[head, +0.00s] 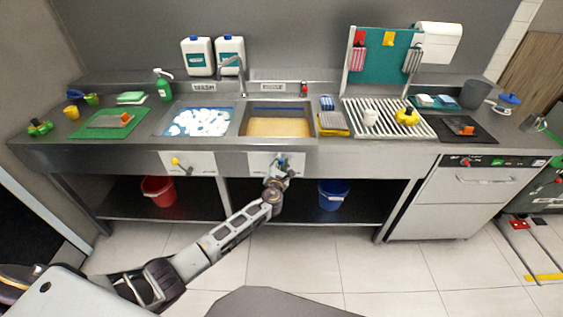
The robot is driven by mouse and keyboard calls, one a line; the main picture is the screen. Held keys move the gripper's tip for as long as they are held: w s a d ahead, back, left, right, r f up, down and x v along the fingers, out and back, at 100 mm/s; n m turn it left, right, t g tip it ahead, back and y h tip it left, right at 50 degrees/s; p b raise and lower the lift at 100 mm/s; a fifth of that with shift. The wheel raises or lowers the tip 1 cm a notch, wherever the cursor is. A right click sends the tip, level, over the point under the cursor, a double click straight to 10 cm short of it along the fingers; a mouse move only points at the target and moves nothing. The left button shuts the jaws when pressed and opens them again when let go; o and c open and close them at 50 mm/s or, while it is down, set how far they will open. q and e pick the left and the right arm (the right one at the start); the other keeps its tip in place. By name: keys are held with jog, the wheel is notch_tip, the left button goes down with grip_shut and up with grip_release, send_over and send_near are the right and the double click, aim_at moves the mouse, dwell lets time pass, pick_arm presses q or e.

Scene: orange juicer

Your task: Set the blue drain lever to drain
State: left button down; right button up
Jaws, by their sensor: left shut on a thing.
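The blue drain lever (283,160) is on a pale plate (259,160) on the counter front, below the right basin. Only a small part of it shows, because my left gripper (281,167) covers most of it. My left gripper is shut on the lever, with its arm reaching up from the lower left. The lever's exact angle and any marks on its plate are hidden or too small to read. The right basin (277,126) above holds brownish-yellow liquid. My right gripper is not in view.
A yellow lever (180,165) is on a matching plate under the left basin (200,121), which holds white foam. A red bucket (157,190) and a blue bucket (333,194) stand on the lower shelf. A dishwasher (463,200) is at right. The tiled floor in front is clear.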

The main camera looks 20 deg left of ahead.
pick_arm(q)
jog(key=shift+d, duration=0.2)
jog(key=shift+w+d+f+m+p, duration=0.1)
jog(key=shift+d+m+p, duration=0.25)
jog(key=shift+m+p, duration=0.45)
jog(key=shift+w+d+f+p, duration=0.1)
jog(key=shift+d+p, duration=0.2)
jog(key=shift+p, duration=0.25)
jog(key=shift+w+d+f+m+p, duration=0.15)
jog(key=shift+d+f+m+p, duration=0.25)
jog(key=shift+m+p, duration=0.5)
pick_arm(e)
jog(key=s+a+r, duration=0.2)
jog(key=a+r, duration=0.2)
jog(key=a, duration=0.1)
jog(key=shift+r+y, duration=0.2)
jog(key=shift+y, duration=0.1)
pick_arm(q)
jog(key=shift+d, duration=0.1)
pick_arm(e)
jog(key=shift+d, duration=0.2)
